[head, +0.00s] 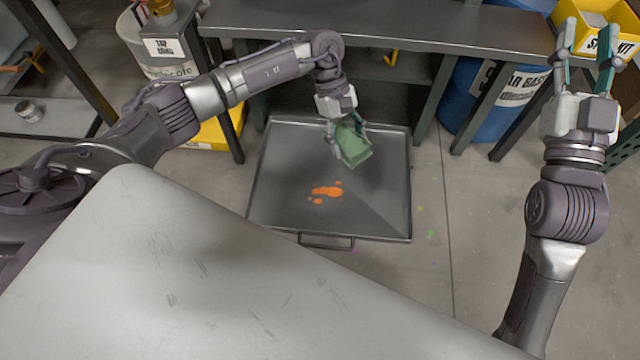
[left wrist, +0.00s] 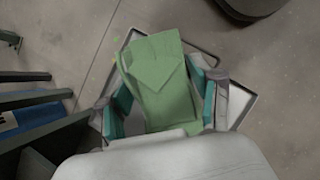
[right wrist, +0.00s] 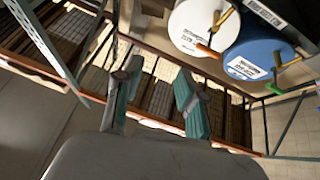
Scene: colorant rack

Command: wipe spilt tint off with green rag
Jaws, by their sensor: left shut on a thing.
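The green rag (head: 354,148) is held in my left gripper (head: 346,128), above the upper right part of a dark metal drip tray (head: 285,222) on the floor. In the left wrist view the folded rag (left wrist: 158,75) fills the space between the fingers (left wrist: 165,110). The spilt tint is an orange splash (head: 327,191) with small drops around it on the tray bottom, to the lower left of the rag. The rag looks apart from the splash. My right gripper (head: 589,60) is raised at the right, its fingers apart and empty; the right wrist view also shows it open (right wrist: 155,95).
A grey bench (head: 380,25) stands behind the tray. A blue drum (head: 490,95) is under it at the right, and a yellow bin (head: 595,15) is near my right gripper. A pale grey surface (head: 200,280) fills the lower left foreground. Floor right of the tray is clear, with small paint specks.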

